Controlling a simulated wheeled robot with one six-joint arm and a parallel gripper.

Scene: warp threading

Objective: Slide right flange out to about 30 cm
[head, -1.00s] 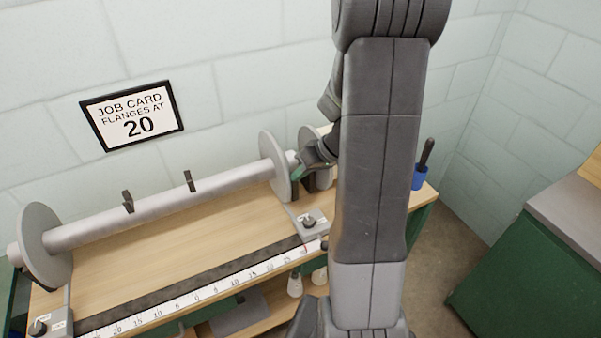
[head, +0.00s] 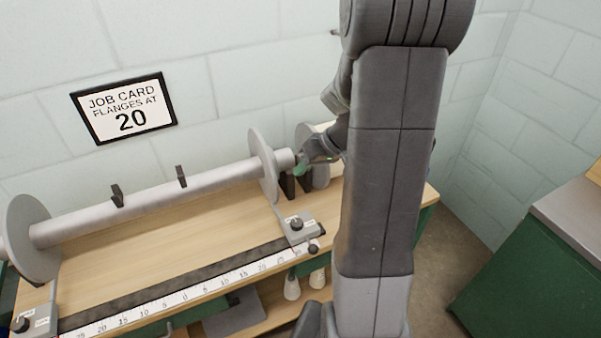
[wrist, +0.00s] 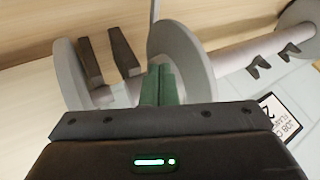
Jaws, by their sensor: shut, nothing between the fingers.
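The right flange (head: 263,166) is a grey disc near the right end of the pale beam tube. Its carriage with a black knob (head: 297,226) sits close to the 25–30 end of the white scale (head: 190,295); the exact reading is too small to tell. My gripper (head: 301,169) is shut and empty, just right of the flange, on its outer side by the shaft end. In the wrist view, its green fingertips (wrist: 160,84) are together beside the flange (wrist: 180,60); contact cannot be told. The left flange (head: 32,238) stands at the far left.
Dark support posts (wrist: 124,52) and another grey disc (wrist: 70,75) stand close to my fingers. A green cabinet (head: 535,275) stands right. The bench top between the flanges is clear.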

